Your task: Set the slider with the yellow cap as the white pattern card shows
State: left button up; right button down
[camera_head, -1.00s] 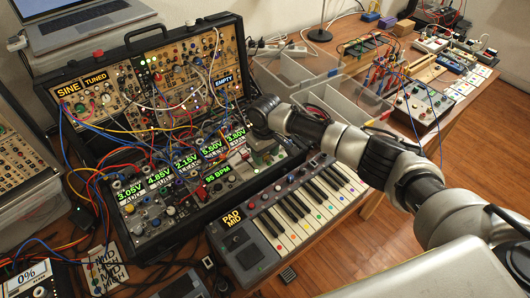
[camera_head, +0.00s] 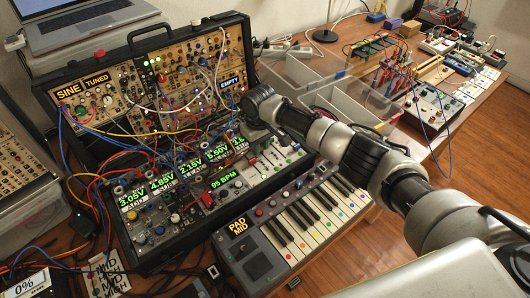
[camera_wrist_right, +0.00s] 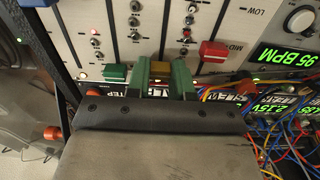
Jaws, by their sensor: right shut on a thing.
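My right gripper (camera_wrist_right: 162,74) is shut on the yellow cap (camera_wrist_right: 160,69), with one green finger on each side of it. In the wrist view, the yellow cap sits past the MID mark, on the side away from LOW. The red cap (camera_wrist_right: 213,50) is near the MID mark, and the green cap (camera_wrist_right: 115,74) is about level with the yellow one. In the head view, my right gripper (camera_head: 258,135) is over the slider panel (camera_head: 262,178) and hides the yellow cap. The white pattern card (camera_head: 107,276) lies at the lower left; its small print is hard to read.
Patch cables (camera_wrist_right: 268,125) crowd beside my gripper in the wrist view. The keyboard (camera_head: 290,231) lies right in front of the synth case (camera_head: 168,262). Clear bins (camera_head: 340,100) stand behind my right arm. The BPM display (camera_wrist_right: 292,58) reads 95.

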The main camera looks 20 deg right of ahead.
jog(key=shift+w+a+f, duration=0.1)
jog(key=shift+w+a, duration=0.15)
jog(key=shift+w, duration=0.35)
jog(key=shift+d+r, duration=0.1)
jog(key=shift+r, duration=0.1)
jog(key=c, duration=1.2)
grip_release()
pick_arm(q)
jog(key=shift+w+a+f, duration=0.1)
jog(key=shift+w+f, duration=0.1)
pick_arm(e)
jog(key=shift+o, duration=1.2)
jog(key=shift+r, duration=0.1)
pick_arm(q)
jog(key=shift+w+f, duration=0.2)
jog(key=shift+w, duration=0.1)
pick_arm(e)
notch_tip(320, 180, up, 10)
jog(key=shift+r, duration=0.25)
jog(key=shift+s, duration=0.1)
